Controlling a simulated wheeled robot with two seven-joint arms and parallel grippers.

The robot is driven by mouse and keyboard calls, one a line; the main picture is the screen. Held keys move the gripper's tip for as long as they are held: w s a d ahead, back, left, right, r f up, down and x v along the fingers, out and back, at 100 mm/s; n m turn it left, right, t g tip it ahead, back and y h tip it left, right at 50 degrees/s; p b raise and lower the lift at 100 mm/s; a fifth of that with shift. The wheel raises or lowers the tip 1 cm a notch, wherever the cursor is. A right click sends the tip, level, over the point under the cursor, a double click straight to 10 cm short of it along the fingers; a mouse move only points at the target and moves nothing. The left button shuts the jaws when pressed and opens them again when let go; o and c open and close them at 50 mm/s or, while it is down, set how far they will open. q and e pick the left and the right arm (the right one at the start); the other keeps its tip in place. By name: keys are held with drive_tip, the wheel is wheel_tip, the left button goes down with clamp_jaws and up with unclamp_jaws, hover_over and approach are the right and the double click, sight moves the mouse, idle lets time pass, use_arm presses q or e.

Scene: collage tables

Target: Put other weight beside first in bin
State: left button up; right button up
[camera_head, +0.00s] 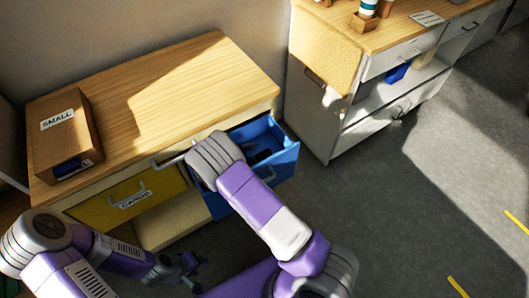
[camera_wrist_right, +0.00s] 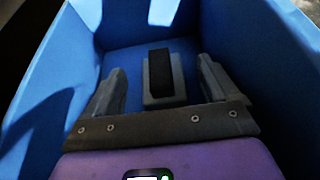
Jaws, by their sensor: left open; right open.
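The blue bin (camera_head: 285,160) is a pulled-out drawer in the wooden-topped cabinet; its walls also fill the right wrist view (camera_wrist_right: 290,60). A grey block with a black upright part (camera_wrist_right: 162,75), possibly a weight, rests in it. Small dark shapes (camera_head: 260,156) show inside the bin in the head view. My right gripper (camera_wrist_right: 161,72) is open over the bin, its fingers on either side of the block with gaps. In the head view my right wrist hides this gripper. My left gripper (camera_head: 186,270) is open and empty, low in front of the cabinet. I cannot make out a second weight.
A cardboard box marked SMALL (camera_head: 70,135) lies on the left of the cabinet top (camera_head: 190,75). A yellow drawer (camera_head: 125,205) is left of the bin. A second cabinet (camera_head: 350,120) with shelves stands at the right. The floor (camera_head: 430,200) at right is clear.

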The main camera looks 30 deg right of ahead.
drive_tip(key=p+v, duration=0.1)
drive_tip(key=v, duration=0.7)
drive_tip(key=shift+a, duration=0.15)
